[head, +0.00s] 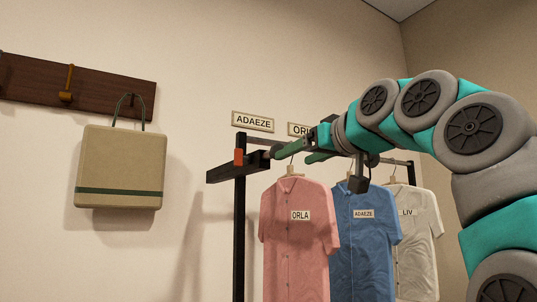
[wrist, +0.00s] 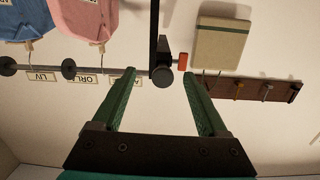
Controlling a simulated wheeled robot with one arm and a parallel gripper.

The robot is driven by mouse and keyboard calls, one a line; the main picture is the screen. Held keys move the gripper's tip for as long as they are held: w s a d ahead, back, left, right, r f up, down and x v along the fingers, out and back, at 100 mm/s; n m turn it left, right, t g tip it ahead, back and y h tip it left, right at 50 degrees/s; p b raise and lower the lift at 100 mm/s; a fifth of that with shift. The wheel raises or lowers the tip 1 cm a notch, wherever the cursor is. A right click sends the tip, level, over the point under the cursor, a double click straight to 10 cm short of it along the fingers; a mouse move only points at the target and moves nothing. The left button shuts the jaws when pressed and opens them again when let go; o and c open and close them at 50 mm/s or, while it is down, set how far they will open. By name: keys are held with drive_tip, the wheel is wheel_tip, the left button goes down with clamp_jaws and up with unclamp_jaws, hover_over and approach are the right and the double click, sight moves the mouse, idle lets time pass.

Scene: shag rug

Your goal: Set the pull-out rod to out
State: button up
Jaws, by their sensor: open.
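A dark round knob (wrist: 162,77), seemingly the end of the pull-out rod, shows in the wrist view in front of a black block (wrist: 167,57). In the head view a black beam (head: 225,173) crosses the top of the rack's upright post, and its right end lies by my fingertips. My gripper (head: 292,155) has two green fingers and is open. In the wrist view my gripper (wrist: 160,76) has its fingertips on either side of the knob, apart from it as seen. How far out the rod stands is hard to tell. Contact in depth is unclear.
Pink (head: 298,235), blue (head: 366,240) and white (head: 415,235) shirts hang on the rack's rail below my arm. An orange piece (head: 239,157) sits by the post. A beige bag (head: 121,165) hangs on the wall left, below a brown hook board (head: 100,88).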

sight(280, 149)
drive_tip(key=shift+n+t+y, duration=0.3)
drive_tip(key=shift+y, duration=0.1)
drive_tip(key=shift+w+a+r+p, duration=0.45)
drive_tip(key=shift+w+a, duration=0.35)
drive_tip(key=shift+w, duration=0.2)
drive_tip(key=shift+w+a+r+p, duration=0.4)
drive_tip(key=shift+w+a, duration=0.35)
drive_tip(key=shift+w, duration=0.3)
drive_tip(key=shift+w+a+r+p, duration=0.45)
drive_tip(key=shift+w+a, duration=0.35)
drive_tip(key=shift+w, duration=0.2)
clamp_jaws()
